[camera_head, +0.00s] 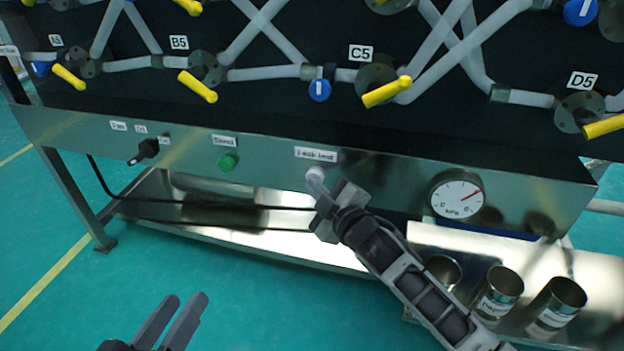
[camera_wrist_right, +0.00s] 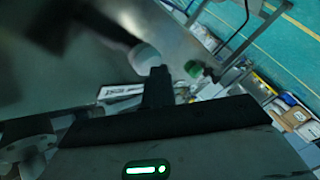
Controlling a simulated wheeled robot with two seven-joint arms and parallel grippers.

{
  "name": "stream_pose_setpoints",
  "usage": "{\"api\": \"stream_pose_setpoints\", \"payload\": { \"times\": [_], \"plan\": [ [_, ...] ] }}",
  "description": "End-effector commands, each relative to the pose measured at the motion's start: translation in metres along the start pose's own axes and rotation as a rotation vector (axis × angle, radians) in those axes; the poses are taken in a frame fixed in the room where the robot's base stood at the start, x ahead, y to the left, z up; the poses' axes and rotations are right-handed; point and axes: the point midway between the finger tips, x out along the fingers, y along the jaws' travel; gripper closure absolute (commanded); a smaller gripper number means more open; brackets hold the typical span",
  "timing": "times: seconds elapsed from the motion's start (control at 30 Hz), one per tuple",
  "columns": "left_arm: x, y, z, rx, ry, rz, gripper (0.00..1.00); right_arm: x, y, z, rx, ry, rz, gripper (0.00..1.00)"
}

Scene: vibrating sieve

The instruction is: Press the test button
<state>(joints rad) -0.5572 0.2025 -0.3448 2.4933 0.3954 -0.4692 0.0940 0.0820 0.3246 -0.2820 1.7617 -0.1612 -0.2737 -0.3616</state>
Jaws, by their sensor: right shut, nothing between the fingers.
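The white round button (camera_head: 315,175) is on the metal front panel under a label that seems to read "Leak test". My right gripper (camera_head: 322,192) is shut and empty, its fingertips right at this button and partly covering it. In the right wrist view the white button (camera_wrist_right: 146,57) shows just beyond the shut fingertips (camera_wrist_right: 158,73); I cannot tell whether they touch or press it. My left gripper (camera_head: 188,297) is low at the bottom left, away from the panel, its two fingers slightly apart and empty.
A green button (camera_head: 228,162) and a black rotary switch (camera_head: 144,152) are left of the white button. A pressure gauge (camera_head: 457,198) is to the right. Metal cups (camera_head: 499,291) stand on the lower right shelf. Yellow-handled valves (camera_head: 387,92) and pipes are above.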

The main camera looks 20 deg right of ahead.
Motion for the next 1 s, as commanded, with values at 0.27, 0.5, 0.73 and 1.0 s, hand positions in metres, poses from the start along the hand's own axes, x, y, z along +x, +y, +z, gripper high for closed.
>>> {"api": "stream_pose_setpoints", "payload": {
  "times": [0.27, 0.5, 0.73, 1.0],
  "plan": [
    [-0.001, 0.002, -0.004, 0.001, 0.000, 0.001, 0.64, -0.006, -0.003, -0.003, 0.001, -0.004, -0.001, 1.00],
    [-0.002, 0.007, -0.013, 0.000, 0.000, 0.000, 0.64, -0.023, -0.016, -0.017, 0.004, -0.002, -0.003, 1.00],
    [-0.002, 0.011, -0.020, 0.000, 0.000, 0.000, 0.64, -0.038, -0.027, -0.028, 0.002, -0.001, -0.002, 1.00],
    [-0.002, 0.011, -0.021, 0.000, 0.000, 0.000, 0.64, -0.042, -0.031, -0.030, 0.000, 0.000, -0.001, 1.00]
  ]
}}
